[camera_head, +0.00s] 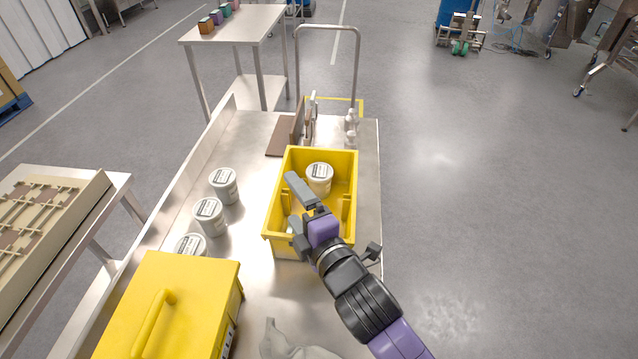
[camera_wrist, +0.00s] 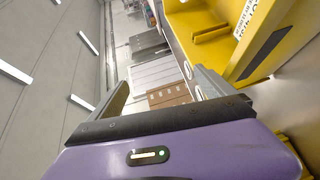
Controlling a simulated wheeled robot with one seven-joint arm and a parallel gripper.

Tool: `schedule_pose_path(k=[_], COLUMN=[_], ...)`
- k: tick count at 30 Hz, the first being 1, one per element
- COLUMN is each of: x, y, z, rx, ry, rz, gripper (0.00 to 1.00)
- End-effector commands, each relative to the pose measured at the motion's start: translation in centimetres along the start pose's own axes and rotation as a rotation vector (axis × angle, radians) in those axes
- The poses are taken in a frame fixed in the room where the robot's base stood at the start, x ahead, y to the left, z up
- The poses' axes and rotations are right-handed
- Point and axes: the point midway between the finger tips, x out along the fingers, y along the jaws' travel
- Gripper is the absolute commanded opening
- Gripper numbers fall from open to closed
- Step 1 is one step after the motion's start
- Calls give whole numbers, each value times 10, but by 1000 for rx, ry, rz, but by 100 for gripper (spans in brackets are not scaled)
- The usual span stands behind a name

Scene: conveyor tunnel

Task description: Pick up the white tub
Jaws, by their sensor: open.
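A white tub (camera_head: 319,178) with a dark-marked label on its lid is inside the yellow crate (camera_head: 350,165), near its far end. Three similar white tubs stand in a row on the steel table left of the crate: a far one (camera_head: 223,186), a middle one (camera_head: 209,216) and a near one (camera_head: 190,246), partly hidden by a yellow box. My gripper (camera_head: 291,203) is open and empty over the crate's left side, nearer than the tub inside. In the wrist view my gripper (camera_wrist: 160,90) shows open fingers, with no tub visible between them.
The yellow box (camera_head: 175,305) with a handle stands at the near left. Brown boards (camera_head: 283,135) and small bottles (camera_head: 351,125) stand beyond the crate. A grey cloth-like item (camera_head: 290,345) lies in front.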

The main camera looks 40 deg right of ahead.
Motion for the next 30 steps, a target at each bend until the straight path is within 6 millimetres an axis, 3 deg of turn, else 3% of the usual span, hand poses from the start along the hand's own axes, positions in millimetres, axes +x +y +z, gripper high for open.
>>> schedule_pose_path(k=[4,15,23,30], x=[37,49,49,79], y=[10,-26,-34,-42], z=[19,72,88,104], rx=[-348,-1218,-1462,-1479], ry=[-97,-174,-154,-153], rz=[-47,-410,-542,-552], gripper=[94,94,94,94])
